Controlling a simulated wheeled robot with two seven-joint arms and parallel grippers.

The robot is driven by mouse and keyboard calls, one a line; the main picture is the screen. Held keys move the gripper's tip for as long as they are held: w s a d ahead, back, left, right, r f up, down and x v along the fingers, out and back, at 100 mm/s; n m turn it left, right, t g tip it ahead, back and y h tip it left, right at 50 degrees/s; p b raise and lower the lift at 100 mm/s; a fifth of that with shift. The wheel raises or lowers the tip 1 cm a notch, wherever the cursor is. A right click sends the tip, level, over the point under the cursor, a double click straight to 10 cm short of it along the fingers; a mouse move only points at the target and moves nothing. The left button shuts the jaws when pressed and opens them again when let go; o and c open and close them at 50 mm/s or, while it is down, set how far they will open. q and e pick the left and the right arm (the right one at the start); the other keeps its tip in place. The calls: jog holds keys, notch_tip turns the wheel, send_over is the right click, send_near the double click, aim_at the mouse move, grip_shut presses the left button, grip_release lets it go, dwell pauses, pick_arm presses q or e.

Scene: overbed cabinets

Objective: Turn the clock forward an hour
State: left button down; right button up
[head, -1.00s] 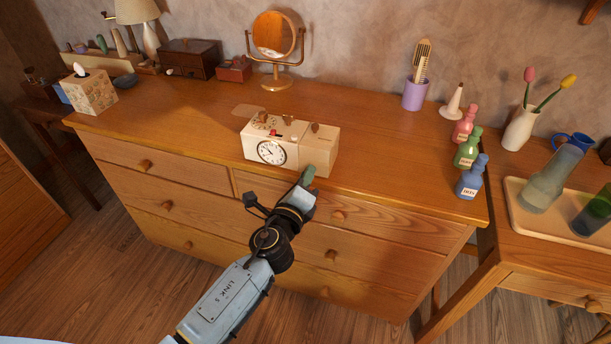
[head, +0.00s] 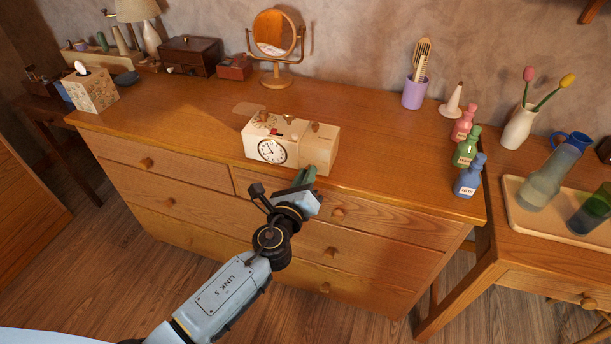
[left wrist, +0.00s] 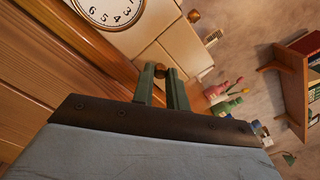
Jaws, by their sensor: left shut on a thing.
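The cream clock (head: 318,157) stands near the front edge of the dresser top. Its round white dial (head: 271,151) faces front on the left half; its hands are too small to read exactly. Part of the dial also shows at the top of the left wrist view (left wrist: 108,10). My left gripper (head: 304,176) is at the lower right of the clock's front. In the left wrist view, its two green fingers (left wrist: 161,80) are on either side of a small brown knob (left wrist: 160,70), shut on it. My right gripper is out of view.
Small brown knobs and a red piece (head: 276,135) are on top of the clock. The dresser top (head: 370,150) is clear to its right, up to the coloured bottles (head: 467,152). A mirror (head: 277,45) stands behind. A tray (head: 525,215) lies on the right table.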

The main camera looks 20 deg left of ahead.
pick_arm(q)
jog(key=c, duration=1.4)
grip_release()
